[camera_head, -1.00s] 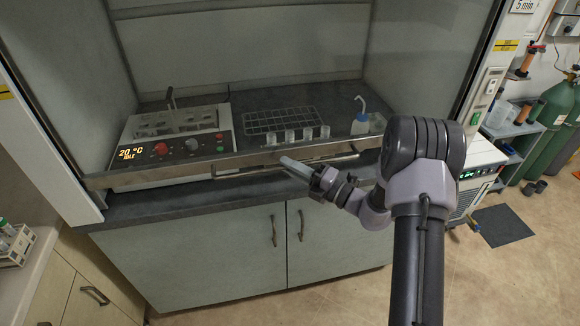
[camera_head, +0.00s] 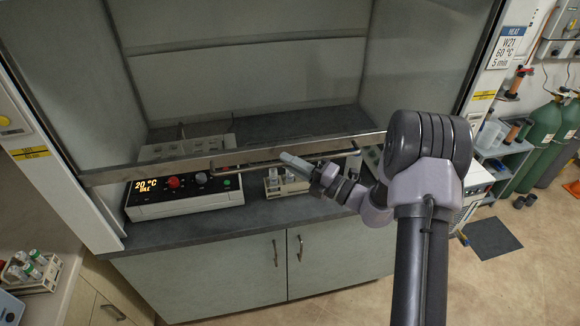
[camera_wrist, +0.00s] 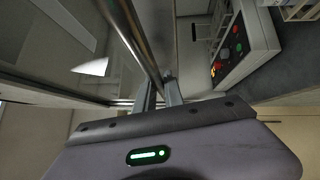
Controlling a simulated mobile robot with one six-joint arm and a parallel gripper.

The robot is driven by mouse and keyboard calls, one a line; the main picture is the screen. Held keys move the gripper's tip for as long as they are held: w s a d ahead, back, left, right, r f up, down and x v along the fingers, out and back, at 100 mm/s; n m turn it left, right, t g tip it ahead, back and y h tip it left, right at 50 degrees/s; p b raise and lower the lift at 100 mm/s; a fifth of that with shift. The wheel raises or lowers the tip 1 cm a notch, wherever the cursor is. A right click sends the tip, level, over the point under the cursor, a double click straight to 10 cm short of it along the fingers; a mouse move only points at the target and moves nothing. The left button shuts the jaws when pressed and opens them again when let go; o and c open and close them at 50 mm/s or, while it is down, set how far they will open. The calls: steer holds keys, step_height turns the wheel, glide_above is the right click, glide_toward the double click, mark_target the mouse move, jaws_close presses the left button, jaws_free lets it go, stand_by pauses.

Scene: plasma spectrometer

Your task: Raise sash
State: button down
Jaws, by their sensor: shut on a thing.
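The fume hood sash (camera_head: 140,172) is a glass pane with a metal bottom rail, standing partly raised, with a gap between the rail and the worktop. A thin bar handle (camera_head: 335,154) runs along the front of the rail. In the wrist view the gripper fingers (camera_wrist: 160,93) close on the handle bar (camera_wrist: 139,42), which runs up and to the left. The exact contact is partly hidden by the gripper body.
A heating block (camera_head: 185,195) with a lit display sits on the hood worktop (camera_head: 262,213), at left under the rail. A rack with vials (camera_head: 285,182) stands beside it. Another vial rack (camera_head: 32,270) is at lower left. Green gas cylinders (camera_head: 548,135) stand at right.

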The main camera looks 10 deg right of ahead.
mark_target(291, 33)
step_height(291, 33, up, 33)
steer(key=p, duration=2.4)
steer(key=shift+p, duration=0.35)
steer(key=c, duration=1.5)
jaws_free()
steer(key=shift+o, duration=0.2)
steer(key=shift+f, duration=0.1)
steer(key=b+v, duration=0.4)
steer(key=v, duration=1.3)
steer(key=shift+s, duration=0.25)
